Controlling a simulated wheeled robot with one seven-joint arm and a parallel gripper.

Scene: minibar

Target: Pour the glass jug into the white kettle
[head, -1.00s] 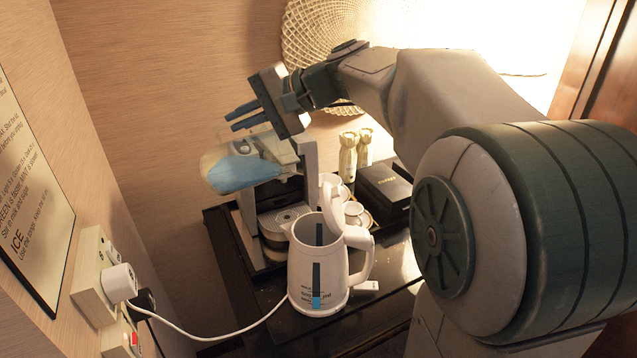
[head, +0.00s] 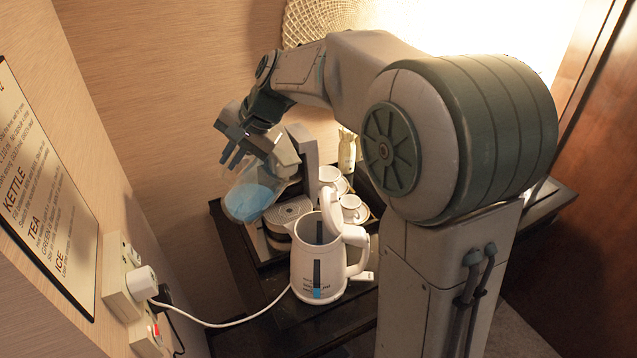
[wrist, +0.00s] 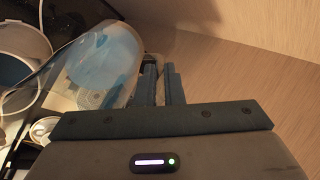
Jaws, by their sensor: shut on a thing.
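The glass jug (head: 249,198) is clear with blue liquid in its lower part. It hangs tilted in the air, up and to the left of the white kettle (head: 304,264). My gripper (head: 228,160) is above the jug and shut on it; the exact grip point is partly hidden. In the wrist view the jug (wrist: 105,65) lies left of the finger pads (wrist: 162,85), with blue liquid inside. The kettle stands upright with its lid raised and its mouth open. Its open mouth (wrist: 14,58) also shows at the left of the wrist view.
A coffee machine (head: 306,152) stands behind the jug. White cups (head: 350,207) sit on a tray right of it. The kettle's handle side is near my arm. A white cord (head: 215,324) runs from the wall socket (head: 142,283) to the kettle. A printed sign hangs on the left wall.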

